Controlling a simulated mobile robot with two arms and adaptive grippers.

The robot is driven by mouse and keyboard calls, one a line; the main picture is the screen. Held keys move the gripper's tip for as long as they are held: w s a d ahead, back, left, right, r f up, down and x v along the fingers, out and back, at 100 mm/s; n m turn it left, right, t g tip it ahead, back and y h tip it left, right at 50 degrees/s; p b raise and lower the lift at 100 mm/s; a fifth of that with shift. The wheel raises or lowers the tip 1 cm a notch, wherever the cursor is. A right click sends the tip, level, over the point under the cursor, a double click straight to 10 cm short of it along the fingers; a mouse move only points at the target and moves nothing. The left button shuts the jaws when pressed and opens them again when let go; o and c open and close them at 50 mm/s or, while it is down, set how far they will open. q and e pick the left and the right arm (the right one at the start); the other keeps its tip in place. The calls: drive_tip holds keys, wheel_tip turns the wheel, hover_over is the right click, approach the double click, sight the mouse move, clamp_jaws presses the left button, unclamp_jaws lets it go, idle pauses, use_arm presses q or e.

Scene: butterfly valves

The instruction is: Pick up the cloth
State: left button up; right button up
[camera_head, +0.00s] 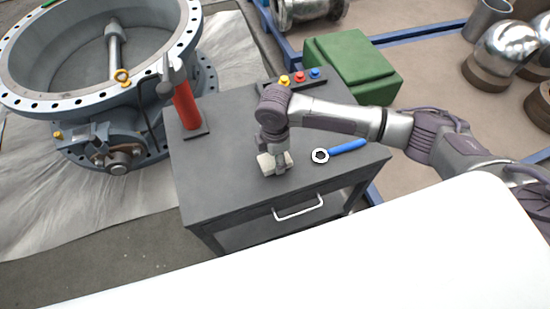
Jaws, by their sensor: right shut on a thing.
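The cloth (265,163) is a small pale, crumpled piece on the dark grey cabinet (232,195), near the middle of its top. My right gripper (280,169) points down onto it from above, with its arm coming in from the right. The gripper is shut on the cloth and hides part of it. I cannot tell whether the cloth is clear of the cabinet top. My left gripper is not in view.
A blue-handled wrench (346,147) lies just right of the gripper. A red-handled hammer (185,105) stands at the cabinet's left edge. A strip with coloured buttons (299,78) and a green box (352,65) are behind. A large flanged valve (60,95) stands left.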

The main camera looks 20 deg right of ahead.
wheel_tip(320, 180, up, 3)
drive_tip(key=shift+r, duration=0.1)
drive_tip(key=s+d+r+p, duration=0.1)
drive_tip(key=s+d+r, duration=0.4)
drive_tip(key=s, duration=0.5)
drive_tip(key=shift+d+r, duration=0.3)
drive_tip(key=shift+r, duration=0.55)
